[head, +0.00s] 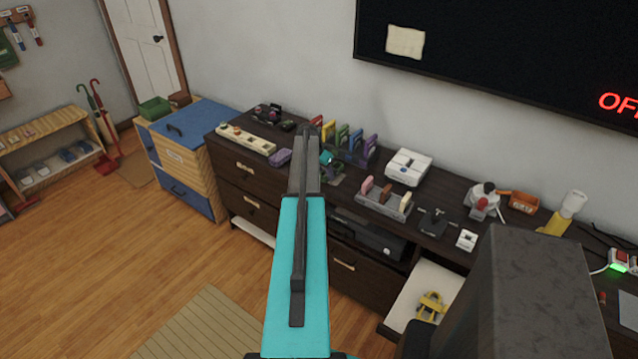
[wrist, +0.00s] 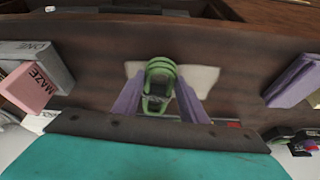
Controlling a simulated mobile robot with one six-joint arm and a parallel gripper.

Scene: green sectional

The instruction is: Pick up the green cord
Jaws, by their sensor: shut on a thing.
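The green cord (wrist: 160,90) is a small bundled coil, dark in its middle, in the centre of the wrist view. My gripper (wrist: 160,80) has its two purple-grey fingers on either side of the cord and is shut on it. The cord is in front of a dark brown surface with a pale patch behind it. I cannot tell whether the cord still touches that surface. In the head view my teal arm reaches over the dark dresser (head: 258,192) and hides most of the gripper.
A pink box marked MAZE (wrist: 30,88) and a grey box stand at left in the wrist view; a purple piece (wrist: 293,82) is at right. In the head view, colored upright pieces (head: 357,145), a white console (head: 408,167) and a cartridge rack (head: 384,206) crowd the dresser top.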

